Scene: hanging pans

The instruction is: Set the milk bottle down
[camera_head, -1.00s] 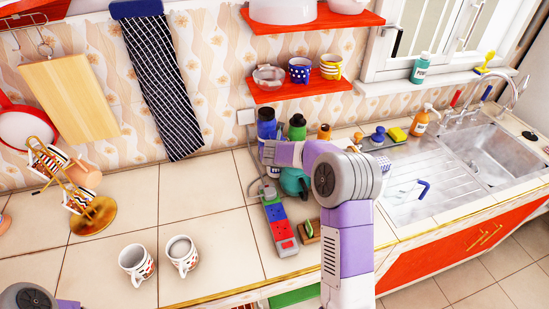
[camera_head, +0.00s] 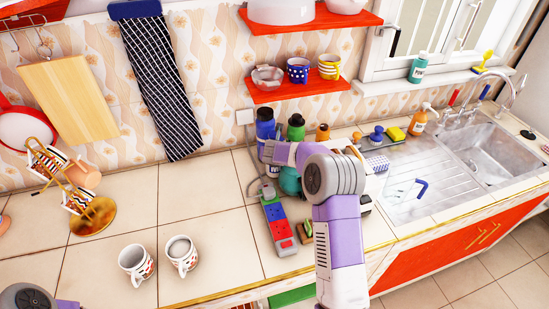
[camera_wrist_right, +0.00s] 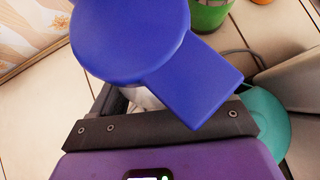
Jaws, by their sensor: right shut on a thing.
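The milk bottle (camera_head: 265,122) shows in the head view as a blue-topped bottle at the back of the counter, near the tiled wall. In the right wrist view its blue lid (camera_wrist_right: 130,40), with a flat blue tab, fills the top middle. My right gripper (camera_wrist_right: 165,110) is shut on the bottle, just below the lid. In the head view my right wrist reaches the bottle from the right; the fingers are hard to make out. The bottle looks upright. Its base is hidden, so I cannot tell whether it touches the counter. My left gripper is out of view.
A green bottle (camera_head: 296,128) and an orange bottle (camera_head: 323,132) stand close to the right. A teal item (camera_head: 290,182) is partly behind my arm. A power strip (camera_head: 278,225) lies in front. Two mugs (camera_head: 137,262) stand front left. The counter left of the bottle is clear.

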